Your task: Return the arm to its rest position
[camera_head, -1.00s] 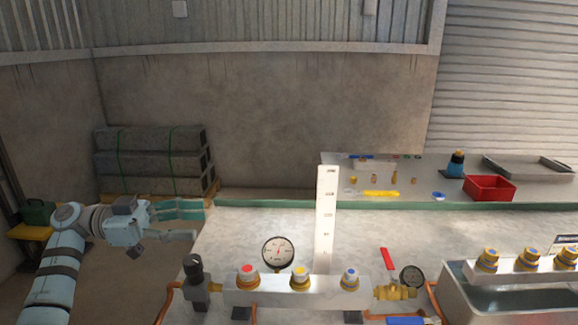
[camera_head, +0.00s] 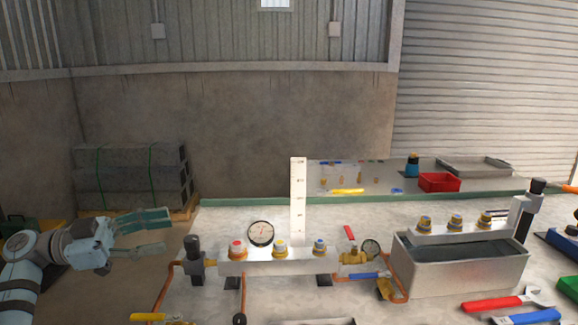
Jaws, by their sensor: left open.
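My left gripper (camera_head: 152,234) is at the left of the head view, off the left edge of the workbench (camera_head: 225,213). Its two teal fingers are spread apart and point right, with nothing between them. The left arm comes in from the lower left corner. My right gripper is not in view.
A manifold (camera_head: 277,263) with a pressure gauge (camera_head: 261,233) and copper pipes stands at the bench's front. A red bin (camera_head: 439,182) stands behind. Stacked blocks (camera_head: 130,177) are on the floor.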

